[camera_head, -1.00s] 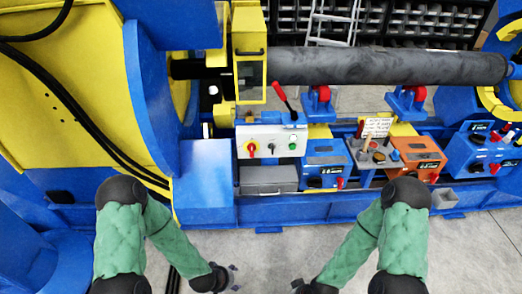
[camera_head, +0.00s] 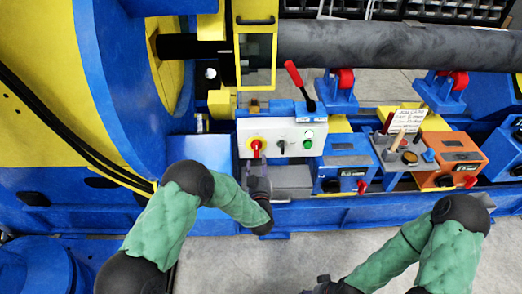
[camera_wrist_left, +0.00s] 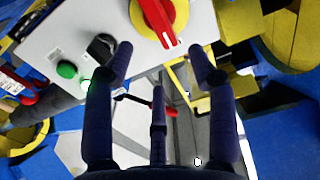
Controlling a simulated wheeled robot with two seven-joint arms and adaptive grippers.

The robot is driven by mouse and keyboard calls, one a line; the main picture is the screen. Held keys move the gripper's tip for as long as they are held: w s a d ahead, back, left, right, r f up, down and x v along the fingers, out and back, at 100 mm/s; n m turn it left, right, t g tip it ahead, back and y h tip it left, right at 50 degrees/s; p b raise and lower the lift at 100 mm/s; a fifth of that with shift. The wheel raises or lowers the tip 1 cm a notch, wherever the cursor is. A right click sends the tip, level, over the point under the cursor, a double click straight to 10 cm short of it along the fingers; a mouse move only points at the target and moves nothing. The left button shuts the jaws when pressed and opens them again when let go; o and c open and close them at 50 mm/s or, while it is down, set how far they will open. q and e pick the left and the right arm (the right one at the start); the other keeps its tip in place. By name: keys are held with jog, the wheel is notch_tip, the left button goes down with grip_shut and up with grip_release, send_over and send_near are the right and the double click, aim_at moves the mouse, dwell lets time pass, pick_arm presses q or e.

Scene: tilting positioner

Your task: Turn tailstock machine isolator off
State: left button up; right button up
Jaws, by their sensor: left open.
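The isolator is a red-and-yellow rotary knob (camera_head: 256,146) at the left end of a white control box (camera_head: 284,136). In the left wrist view the isolator (camera_wrist_left: 160,18) is at the top centre, its red handle pointing down toward my fingers with a white mark on it. My left gripper (camera_head: 258,178) is just below and in front of the knob. In the wrist view its dark fingers (camera_wrist_left: 160,58) are spread open, with nothing between them and apart from the knob. My right gripper (camera_head: 322,284) is at the bottom edge, partly cut off; its fingers are unclear.
The box also has a black selector (camera_head: 281,146) and a green button (camera_head: 308,144). A red-handled lever (camera_head: 295,76) rises behind it. A grey drawer unit (camera_head: 292,180) sits under the box. Blue (camera_head: 344,165) and orange (camera_head: 452,155) units stand to the right. The floor in front is clear.

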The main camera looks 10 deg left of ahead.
aim_at(258, 149)
pick_arm(q)
jog(key=b+x, duration=0.2)
jog(key=x, duration=0.6)
jog(key=shift+f+b, duration=0.2)
jog(key=shift+b, duration=0.1)
jog(key=shift+w+a+r, duration=0.1)
jog(key=shift+w, duration=0.2)
grip_shut()
